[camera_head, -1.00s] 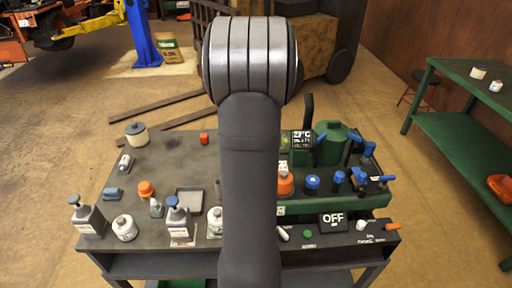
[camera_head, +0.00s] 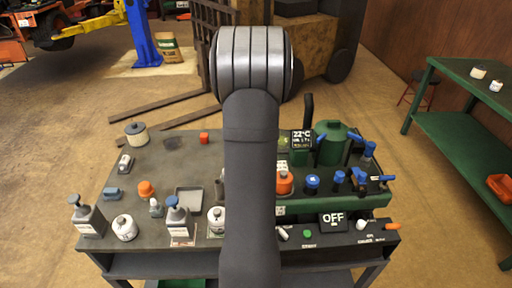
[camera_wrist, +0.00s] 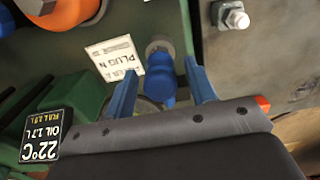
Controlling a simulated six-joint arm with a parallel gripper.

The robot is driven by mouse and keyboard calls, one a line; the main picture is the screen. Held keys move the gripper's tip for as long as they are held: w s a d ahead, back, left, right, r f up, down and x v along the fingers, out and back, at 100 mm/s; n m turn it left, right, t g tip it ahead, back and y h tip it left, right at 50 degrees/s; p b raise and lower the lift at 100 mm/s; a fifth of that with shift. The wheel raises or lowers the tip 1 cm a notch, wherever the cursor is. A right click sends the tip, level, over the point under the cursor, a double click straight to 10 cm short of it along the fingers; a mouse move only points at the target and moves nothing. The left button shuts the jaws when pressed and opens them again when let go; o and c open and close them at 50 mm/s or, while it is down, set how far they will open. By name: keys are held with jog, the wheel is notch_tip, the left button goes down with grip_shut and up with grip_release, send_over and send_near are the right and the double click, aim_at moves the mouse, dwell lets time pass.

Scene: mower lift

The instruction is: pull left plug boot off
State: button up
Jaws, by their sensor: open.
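In the wrist view my gripper (camera_wrist: 160,67) is open, its two blue fingers pointing up in the picture. A blue plug boot (camera_wrist: 161,88) stands between the fingers, with a gap on each side. Its upper end meets a grey-blue round fitting (camera_wrist: 159,49) on the green block. A white label (camera_wrist: 115,58) beside it reads partly "PLUG N". In the head view my own arm hides the gripper and this boot.
A display (camera_wrist: 40,136) reading 22°C and an orange cap (camera_wrist: 68,12) are left of the fingers. A hex bolt (camera_wrist: 234,18) is at the upper right. In the head view, several blue-capped parts (camera_head: 312,183) and a green canister (camera_head: 332,146) stand right of my arm.

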jog(key=c, duration=0.6)
jog(key=shift+c, duration=0.2)
jog(key=shift+w+r, duration=0.1)
